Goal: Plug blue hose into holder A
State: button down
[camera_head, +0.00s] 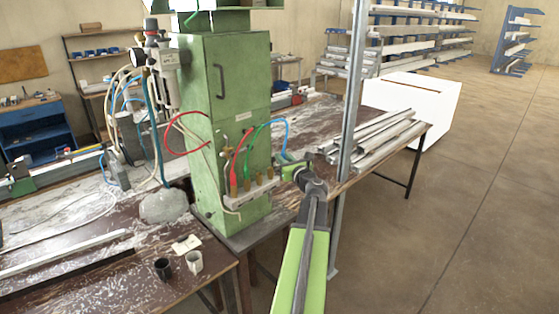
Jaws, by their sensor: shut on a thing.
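The blue hose (285,125) arcs out to the right of the green machine cabinet (196,90) and drops to my gripper (282,160). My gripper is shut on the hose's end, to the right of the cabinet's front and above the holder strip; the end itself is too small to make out. The pale holder strip (262,191) is at the lower front of the cabinet and carries several brass-coloured fittings. A red hose (236,160) and a green hose (251,137) run down towards it. I cannot read which holder is A.
A grey upright post (349,110) stands just right of my gripper. Metal profiles (378,138) lie on the bench behind it. A black cup (162,268) and a white cup (194,262) stand on the front table. Open floor (460,230) lies to the right.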

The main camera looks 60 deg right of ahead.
jog(key=s+d, duration=0.2)
jog(key=d, duration=0.5)
jog(key=shift+s+d+f, duration=0.2)
jog(key=shift+s, duration=0.05)
dwell(0.3)
jog(key=shift+w, duration=0.1)
jog(key=w+d, duration=0.2)
jog(key=w, duration=0.4)
jog(key=w+d, duration=0.2)
jog(key=w, duration=0.5)
jog(key=shift+w+d, duration=0.25)
dwell(1.3)
